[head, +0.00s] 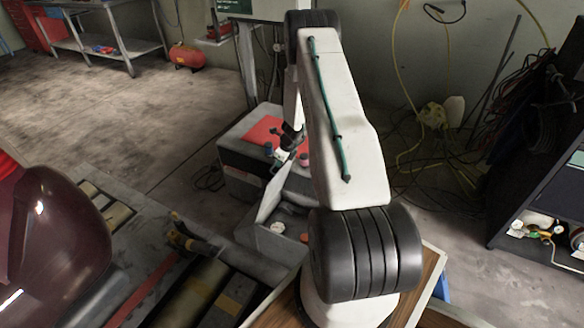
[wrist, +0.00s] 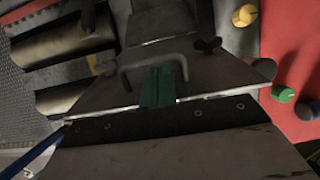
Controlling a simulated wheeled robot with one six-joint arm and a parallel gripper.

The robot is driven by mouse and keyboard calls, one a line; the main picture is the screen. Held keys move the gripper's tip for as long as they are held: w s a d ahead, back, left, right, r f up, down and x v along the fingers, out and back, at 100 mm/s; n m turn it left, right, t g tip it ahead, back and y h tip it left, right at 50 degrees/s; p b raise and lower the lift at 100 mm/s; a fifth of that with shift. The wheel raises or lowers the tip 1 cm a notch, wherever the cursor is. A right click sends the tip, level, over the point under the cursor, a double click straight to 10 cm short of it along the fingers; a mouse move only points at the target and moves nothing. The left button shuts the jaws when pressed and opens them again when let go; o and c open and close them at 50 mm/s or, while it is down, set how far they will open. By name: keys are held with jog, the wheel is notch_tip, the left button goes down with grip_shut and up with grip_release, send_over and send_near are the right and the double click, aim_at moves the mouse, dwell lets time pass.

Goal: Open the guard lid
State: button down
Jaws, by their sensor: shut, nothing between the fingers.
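The guard lid (head: 272,192) is a grey plate that stands tilted up beside the red-topped box in the head view. In the wrist view the lid (wrist: 105,85) fills the middle, with a bright edge and a grey U-shaped handle (wrist: 150,60). My gripper (head: 291,155) is close to the lid's upper edge. Its green fingers (wrist: 160,88) are shut and overlap the handle in the wrist view. I cannot tell whether they touch it. The exact lid angle is hard to judge.
The red-topped box (head: 262,132) has several knobs, including a green one (wrist: 284,95), close to the gripper. Rollers (head: 190,292) lie in the floor at front left, near a dark red car body (head: 62,235). Open floor lies at the back left.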

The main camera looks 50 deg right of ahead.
jog(key=shift+w+a+r, duration=0.1)
jog(key=shift+w+r, duration=0.1)
jog(key=shift+w, duration=0.55)
jog(key=shift+w+a+r, duration=0.1)
jog(key=shift+w+r, duration=0.05)
jog(key=shift+w, duration=0.7)
jog(key=shift+a, duration=0.15)
jog(key=w+r, duration=0.3)
jog(key=r, duration=0.6)
jog(key=shift+a+r, duration=0.25)
jog(key=shift+a, duration=0.1)
jog(key=shift+d, duration=0.1)
